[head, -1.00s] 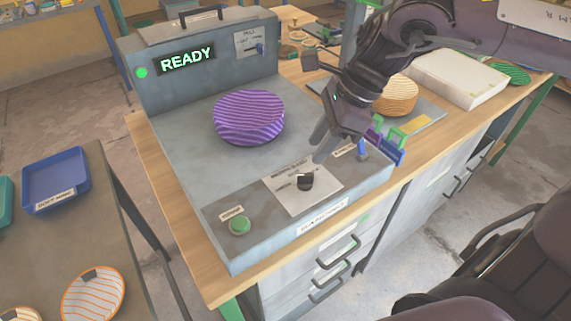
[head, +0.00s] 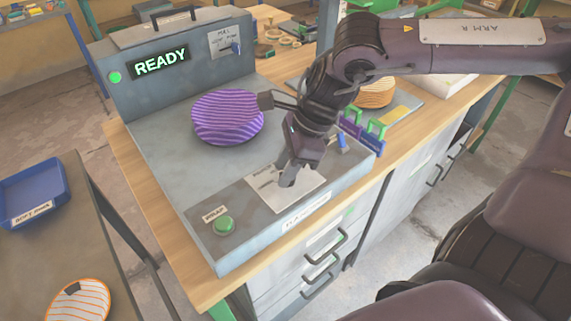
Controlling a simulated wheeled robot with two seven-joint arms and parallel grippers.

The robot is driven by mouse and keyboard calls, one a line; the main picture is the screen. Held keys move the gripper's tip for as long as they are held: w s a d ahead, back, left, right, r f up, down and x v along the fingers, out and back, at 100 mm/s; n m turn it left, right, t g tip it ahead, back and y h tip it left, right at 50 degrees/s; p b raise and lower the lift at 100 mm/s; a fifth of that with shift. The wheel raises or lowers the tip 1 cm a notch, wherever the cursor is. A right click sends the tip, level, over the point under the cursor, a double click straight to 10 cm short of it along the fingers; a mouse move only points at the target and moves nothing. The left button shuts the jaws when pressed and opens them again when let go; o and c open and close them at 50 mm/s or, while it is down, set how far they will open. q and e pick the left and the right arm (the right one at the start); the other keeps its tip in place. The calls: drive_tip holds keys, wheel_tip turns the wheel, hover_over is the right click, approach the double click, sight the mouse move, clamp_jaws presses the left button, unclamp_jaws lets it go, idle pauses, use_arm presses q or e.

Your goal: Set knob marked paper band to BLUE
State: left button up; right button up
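The grey press (head: 190,200) has a sloping front panel with a white label plate (head: 275,200), whose print is too small to read. The black knob seen earlier on this plate is now hidden behind my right gripper (head: 289,178). The gripper points down over the plate, at the knob's place. I cannot tell whether its fingers are open or shut, whether they touch the knob, or where the knob points. My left gripper is not in view.
A purple striped disc (head: 228,118) lies on the press, below a lit READY display (head: 162,62). A green button (head: 223,225) is left of the plate, a blue switch (head: 342,144) right.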

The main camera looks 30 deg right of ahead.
drive_tip(key=shift+c, duration=0.6)
clamp_jaws()
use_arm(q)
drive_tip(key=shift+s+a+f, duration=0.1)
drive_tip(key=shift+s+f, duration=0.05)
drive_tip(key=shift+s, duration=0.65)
use_arm(e)
drive_tip(key=m+t+b, duration=0.1)
drive_tip(key=m+b, duration=0.2)
drive_tip(key=shift+w+f+h, duration=0.1)
drive_tip(key=shift+f+h, duration=0.05)
drive_tip(key=shift+h, duration=0.25)
drive_tip(key=m+h+b, duration=0.1)
drive_tip(key=m, duration=0.2)
drive_tip(key=m+t+h+b, duration=0.1)
drive_tip(key=m+b, duration=0.1)
drive_tip(key=m, duration=0.1)
drive_tip(key=shift+d, duration=0.1)
use_arm(q)
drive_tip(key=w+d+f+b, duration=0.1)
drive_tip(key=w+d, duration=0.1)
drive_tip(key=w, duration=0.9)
drive_tip(key=shift+b, duration=0.3)
use_arm(e)
drive_tip(key=shift+m+t+h, duration=0.3)
drive_tip(key=shift+m+h, duration=0.2)
drive_tip(key=shift+m, duration=0.9)
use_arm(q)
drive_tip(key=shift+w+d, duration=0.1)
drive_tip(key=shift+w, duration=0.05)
